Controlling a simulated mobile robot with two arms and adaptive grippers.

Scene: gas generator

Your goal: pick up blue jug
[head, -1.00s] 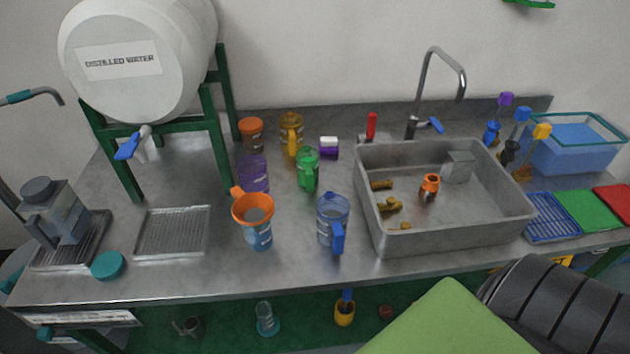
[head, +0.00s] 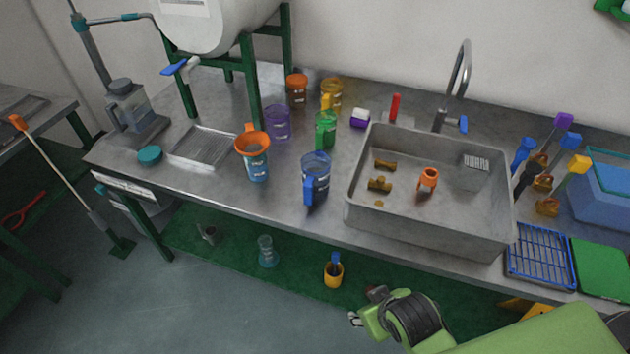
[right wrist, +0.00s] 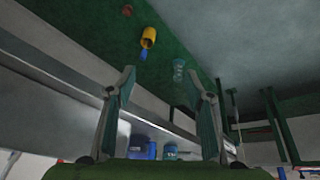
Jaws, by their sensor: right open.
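The blue jug (head: 316,173) is translucent with a blue handle. It stands upright on the steel counter (head: 232,183), just left of the sink and near the front edge. My right gripper (head: 362,306) is in front of and below the counter, apart from the jug. In the right wrist view its two fingers (right wrist: 163,80) are spread with nothing between them. A blue shape, probably the jug (right wrist: 145,148), shows beyond the fingers in that view. My left gripper is not in view.
A light blue cup with an orange funnel (head: 254,153) stands left of the jug, and a green cup (head: 326,129) behind it. The sink (head: 430,225) is close on the right. A yellow mug (head: 334,273) and a glass (head: 267,252) sit on the lower green shelf.

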